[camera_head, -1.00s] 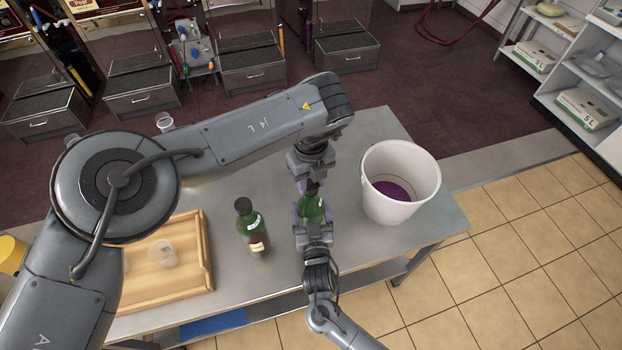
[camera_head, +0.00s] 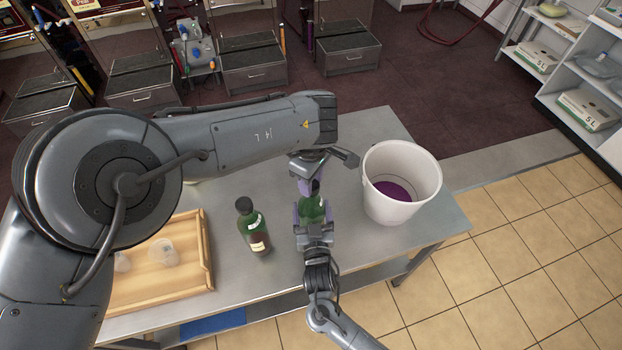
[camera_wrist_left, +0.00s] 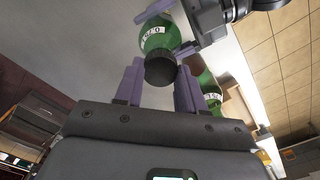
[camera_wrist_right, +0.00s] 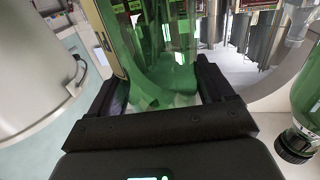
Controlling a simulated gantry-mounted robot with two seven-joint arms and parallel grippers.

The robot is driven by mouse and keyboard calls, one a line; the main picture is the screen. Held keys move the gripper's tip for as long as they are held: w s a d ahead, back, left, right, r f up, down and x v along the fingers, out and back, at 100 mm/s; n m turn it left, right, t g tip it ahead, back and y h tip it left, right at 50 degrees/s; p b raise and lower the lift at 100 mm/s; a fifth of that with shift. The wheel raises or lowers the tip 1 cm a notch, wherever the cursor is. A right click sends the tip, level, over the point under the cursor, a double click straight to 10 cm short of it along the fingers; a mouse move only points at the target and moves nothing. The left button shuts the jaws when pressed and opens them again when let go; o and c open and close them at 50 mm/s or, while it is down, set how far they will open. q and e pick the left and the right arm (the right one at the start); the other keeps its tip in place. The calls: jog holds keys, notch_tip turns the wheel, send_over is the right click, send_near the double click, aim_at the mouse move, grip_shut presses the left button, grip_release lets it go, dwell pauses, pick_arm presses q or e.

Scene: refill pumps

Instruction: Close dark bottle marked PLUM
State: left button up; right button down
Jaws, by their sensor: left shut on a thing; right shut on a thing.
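A dark green bottle (camera_head: 313,208) stands at the middle of the steel table in the head view, between my two grippers. No PLUM mark is readable on it. My right gripper (camera_head: 312,217) is shut around its body; the green glass (camera_wrist_right: 160,60) fills the right wrist view. My left gripper (camera_head: 310,187) is above it, its purple fingers shut on the black cap (camera_wrist_left: 160,70) at the bottle's neck. How tightly the cap sits is hidden. A second green bottle (camera_head: 253,230) with a black cap stands to the left, its label too small to read.
A white bucket (camera_head: 412,170) with purple liquid stands close on the right of the held bottle. A wooden tray (camera_head: 207,250) with clear cups lies at the left. Some bare tabletop lies between tray and bottles.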

pick_arm(q)
jog(key=m, duration=0.4)
jog(key=shift+m, duration=0.3)
jog(key=o, duration=1)
jog(key=shift+r, duration=2.25)
